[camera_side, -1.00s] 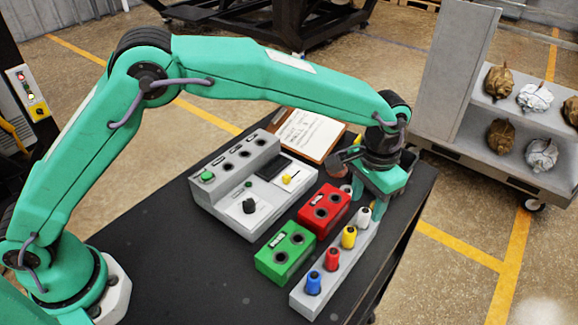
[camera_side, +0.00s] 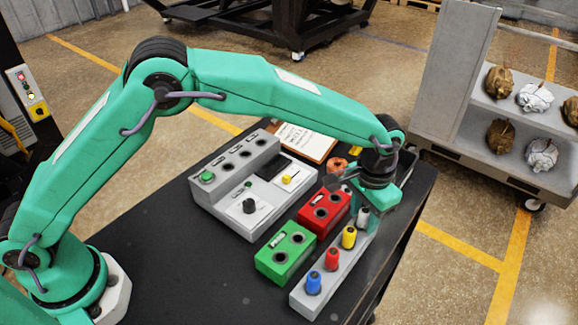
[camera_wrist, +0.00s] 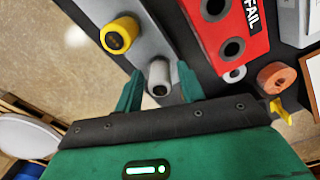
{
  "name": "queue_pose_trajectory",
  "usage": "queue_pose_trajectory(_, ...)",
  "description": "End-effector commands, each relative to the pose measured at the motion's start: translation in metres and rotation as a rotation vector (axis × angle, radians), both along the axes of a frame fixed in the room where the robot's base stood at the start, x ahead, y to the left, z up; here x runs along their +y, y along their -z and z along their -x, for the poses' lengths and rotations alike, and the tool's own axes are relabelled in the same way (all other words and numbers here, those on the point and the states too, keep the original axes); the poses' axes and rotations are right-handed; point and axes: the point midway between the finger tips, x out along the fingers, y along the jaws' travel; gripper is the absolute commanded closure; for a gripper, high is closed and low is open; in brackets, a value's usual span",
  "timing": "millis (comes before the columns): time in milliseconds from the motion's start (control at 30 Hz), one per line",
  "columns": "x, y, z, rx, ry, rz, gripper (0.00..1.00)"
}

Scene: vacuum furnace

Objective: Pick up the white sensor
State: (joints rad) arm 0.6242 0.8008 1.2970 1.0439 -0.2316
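The white sensor (camera_side: 362,218) stands upright at the far end of the grey rack (camera_side: 313,296), beyond the yellow sensor (camera_side: 349,237). My gripper (camera_side: 370,206) is over that end of the rack. In the wrist view, the white sensor (camera_wrist: 160,75) shows between the two green fingers of my gripper (camera_wrist: 160,86). The fingers are apart, one on each side of it, with gaps visible. The side view does not clearly show how far down the fingers reach.
Red (camera_side: 332,258) and blue (camera_side: 313,283) sensors stand in the same rack. A red box (camera_side: 324,212) and a green box (camera_side: 285,253) are close beside it. A grey control panel (camera_side: 240,185) stands behind. An orange ring (camera_wrist: 277,78) lies near my gripper.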

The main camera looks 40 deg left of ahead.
Motion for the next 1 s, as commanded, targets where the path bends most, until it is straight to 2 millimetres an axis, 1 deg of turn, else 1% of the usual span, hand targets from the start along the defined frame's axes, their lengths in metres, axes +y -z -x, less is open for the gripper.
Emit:
queue_pose_trajectory(33,0.000,0.000,0.000,0.000,0.000,0.000,0.72)
queue_pose_trajectory(167,0.000,0.000,0.000,0.000,0.000,0.000,0.97)
queue_pose_trajectory(200,0.000,0.000,0.000,0.000,0.000,0.000,1.00)
queue_pose_trajectory(467,0.000,-0.001,0.000,-0.001,0.000,0.000,1.00)
queue_pose_trajectory(667,0.000,-0.009,0.000,-0.001,0.000,0.002,1.00)
queue_pose_trajectory(767,0.000,-0.017,0.000,-0.001,0.000,0.002,1.00)
queue_pose_trajectory(933,-0.001,-0.042,-0.001,-0.003,0.000,0.002,1.00)
queue_pose_trajectory(1000,-0.006,-0.049,0.010,-0.002,0.005,0.001,1.00)
